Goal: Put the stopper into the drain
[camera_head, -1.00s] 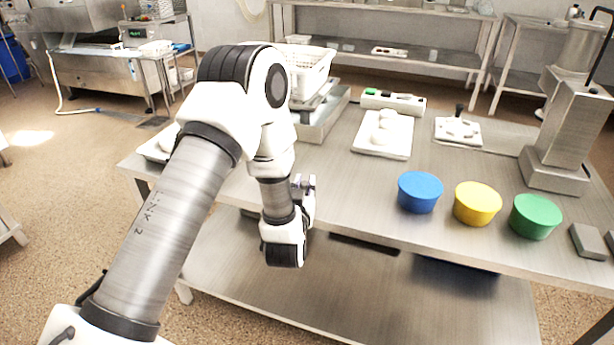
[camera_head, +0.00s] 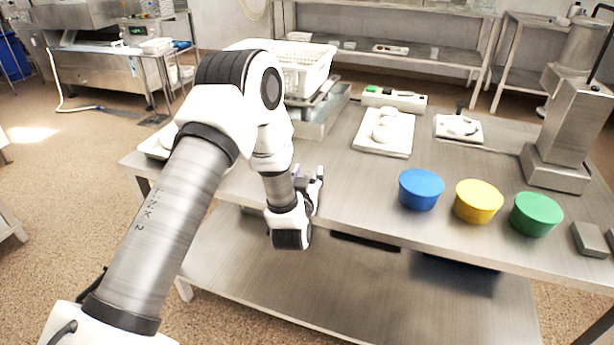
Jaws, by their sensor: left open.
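My left gripper (camera_head: 310,179) is open at the front edge of the steel table (camera_head: 350,205), partly hidden by my own wrist. I see nothing between its fingers. No stopper or drain can be told for certain. A small white plate (camera_head: 472,136) at the back right of the table carries pale parts and a dark upright knob (camera_head: 459,107); whether this is the stopper or the drain I cannot tell. My left gripper is well to the left of and nearer than this plate. My right gripper is not in view.
Blue (camera_head: 420,190), yellow (camera_head: 478,202) and green (camera_head: 536,215) tubs line the front right. A white tray (camera_head: 385,148) holds round pale items. A white perforated basket (camera_head: 309,73) stands behind my arm. A steel machine (camera_head: 560,135) stands right. The table between gripper and blue tub is clear.

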